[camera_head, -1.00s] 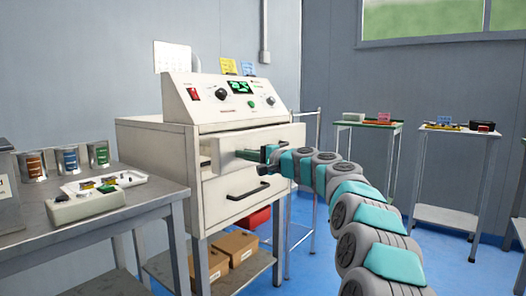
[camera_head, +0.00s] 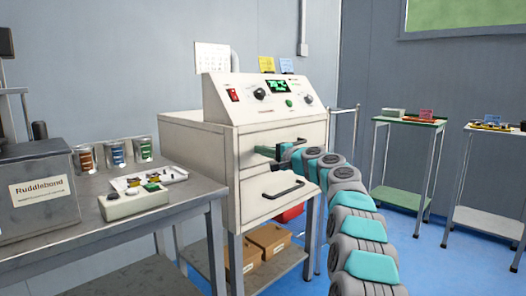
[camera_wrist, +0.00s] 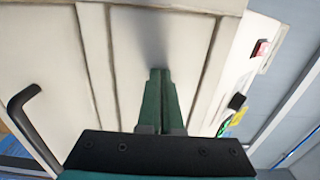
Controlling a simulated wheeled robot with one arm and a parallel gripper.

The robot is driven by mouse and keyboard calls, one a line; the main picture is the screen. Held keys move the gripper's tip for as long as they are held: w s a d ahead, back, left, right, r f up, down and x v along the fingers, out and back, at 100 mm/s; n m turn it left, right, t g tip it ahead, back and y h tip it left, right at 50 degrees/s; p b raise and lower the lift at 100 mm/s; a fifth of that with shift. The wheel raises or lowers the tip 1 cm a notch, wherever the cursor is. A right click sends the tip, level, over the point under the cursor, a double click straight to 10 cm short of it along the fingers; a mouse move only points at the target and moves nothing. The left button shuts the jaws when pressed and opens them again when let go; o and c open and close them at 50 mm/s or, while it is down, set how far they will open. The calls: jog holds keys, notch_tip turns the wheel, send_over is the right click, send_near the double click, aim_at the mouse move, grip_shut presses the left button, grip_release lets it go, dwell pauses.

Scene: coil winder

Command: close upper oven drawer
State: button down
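The cream oven (camera_head: 222,142) stands in the middle of the head view with two drawers. The upper drawer front (camera_head: 250,165) looks nearly flush with the cabinet; any small remaining gap cannot be made out. My gripper (camera_head: 264,151) is in front of it, and my arm hides its right part and most of its handle. In the wrist view my gripper's green fingers (camera_wrist: 159,85) are together, with nothing seen between them. They point at the pale drawer front (camera_wrist: 185,50) and look very close to it or touching. The lower drawer's dark handle (camera_head: 283,189) also shows in the wrist view (camera_wrist: 22,100).
A metal bench (camera_head: 180,193) with tins, a white tray and a grey box (camera_head: 38,192) stands left of the oven. Cardboard boxes (camera_head: 268,240) sit on the shelf below it. A green-topped stand (camera_head: 409,121) is at right. The blue floor between is clear.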

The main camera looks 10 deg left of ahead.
jog(key=shift+a, duration=0.25)
jog(key=b+v, duration=0.4)
jog(key=v, duration=1)
jog(key=s+a+f+n+g+h+p, duration=0.15)
jog(key=s+f+n+g+h, duration=0.35)
jog(key=s, duration=1)
jog(key=s+a+f+n+g+p, duration=0.1)
jog(key=s+f+g+p, duration=0.35)
jog(key=s, duration=1.05)
jog(key=s+d+f+g+h, duration=0.1)
jog(key=s+d+f+h, duration=0.2)
jog(key=s+d+f, duration=0.3)
jog(key=s+d+f+g+h, duration=0.1)
jog(key=s+d+f+h, duration=0.2)
jog(key=s+d, duration=0.6)
jog(key=s+d+f+n+g+h, duration=0.1)
jog(key=s+d+f+h, duration=0.2)
jog(key=s+d+f, duration=0.4)
jog(key=s+f, duration=0.1)
jog(key=s, duration=0.7)
jog(key=shift+s+d+f+h, duration=0.3)
jog(key=shift+s+d, duration=0.05)
